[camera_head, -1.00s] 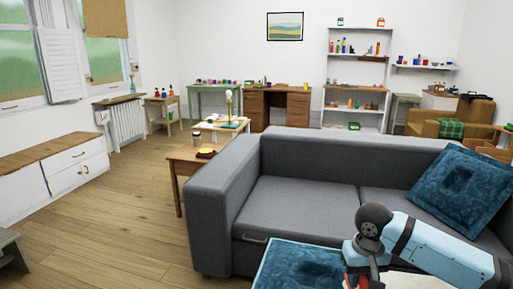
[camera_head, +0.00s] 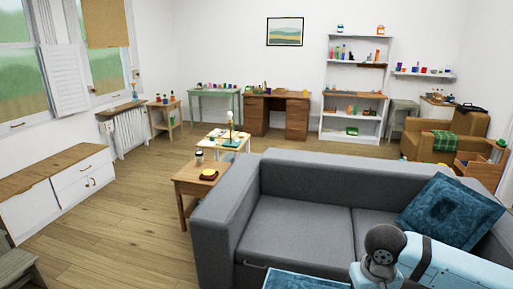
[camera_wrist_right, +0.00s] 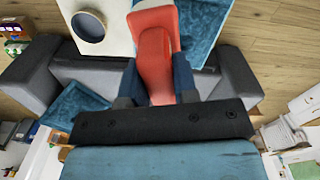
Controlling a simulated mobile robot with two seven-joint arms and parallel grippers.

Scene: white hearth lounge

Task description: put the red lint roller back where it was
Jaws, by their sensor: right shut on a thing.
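The red lint roller (camera_wrist_right: 155,55) is held in my right gripper (camera_wrist_right: 156,82) in the right wrist view. The dark fingers lie on both sides of its narrower part, and its wider red end points away from the wrist. In the head view my right arm comes in at the lower right, over the front of the grey sofa. Its gripper and the lint roller are below the picture edge there. My left gripper is in neither current view.
The grey sofa (camera_head: 296,228) with a blue cushion (camera_head: 452,210) fills the near right. A wooden side table (camera_head: 191,177) stands at its left end. A white surface with a round, dark-rimmed item (camera_wrist_right: 88,26) shows in the wrist view. The wooden floor at left is clear.

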